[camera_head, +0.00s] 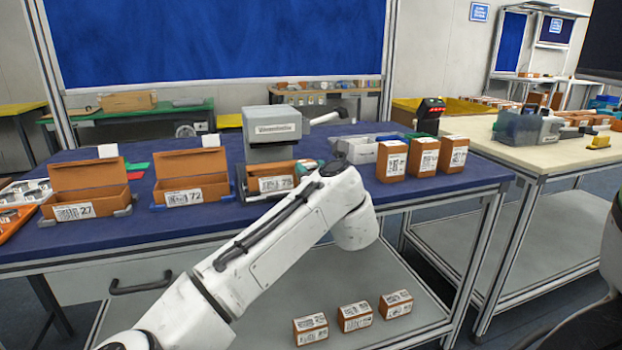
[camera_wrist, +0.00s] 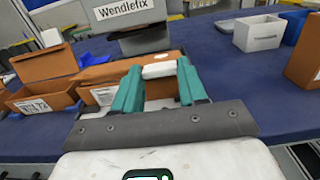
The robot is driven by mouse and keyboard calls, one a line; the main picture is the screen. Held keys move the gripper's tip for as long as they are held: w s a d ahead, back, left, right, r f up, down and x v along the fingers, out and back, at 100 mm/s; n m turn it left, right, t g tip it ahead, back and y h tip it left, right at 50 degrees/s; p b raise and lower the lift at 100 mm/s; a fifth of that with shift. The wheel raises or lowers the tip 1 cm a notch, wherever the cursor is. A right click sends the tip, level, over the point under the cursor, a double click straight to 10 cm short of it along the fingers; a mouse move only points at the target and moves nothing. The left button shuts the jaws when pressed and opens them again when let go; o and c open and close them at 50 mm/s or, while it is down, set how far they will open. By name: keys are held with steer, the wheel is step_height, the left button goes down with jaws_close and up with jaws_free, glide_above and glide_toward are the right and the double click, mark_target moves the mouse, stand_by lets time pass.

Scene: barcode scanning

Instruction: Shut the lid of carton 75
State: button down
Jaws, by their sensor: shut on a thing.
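Carton 75 (camera_head: 270,184) is a brown box with a white label, standing below the grey Wendlefix machine on the blue table. In the wrist view its labelled front (camera_wrist: 101,95) shows left of my fingers. Its brown lid (camera_wrist: 112,70) spreads behind and between them, with a white tab (camera_wrist: 160,71) at its edge. My gripper (camera_wrist: 159,68) has teal fingers shut on this tab. In the head view my gripper (camera_head: 309,166) is mostly hidden by my arm at the carton's right end. The lid's exact angle cannot be told.
Cartons 27 (camera_head: 85,205) and 72 (camera_head: 190,190) stand open to the left, lids raised with white tabs. Several closed cartons (camera_head: 424,155) and a grey bin (camera_head: 361,150) stand to the right. The Wendlefix machine (camera_head: 271,128) rises close behind. The table's front strip is clear.

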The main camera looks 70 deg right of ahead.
steer(key=shift+f+y, duration=0.3)
steer(key=shift+f, duration=0.4)
steer(key=c, duration=1.1)
jaws_free()
steer(key=o, duration=0.5)
steer(key=shift+r, duration=0.15)
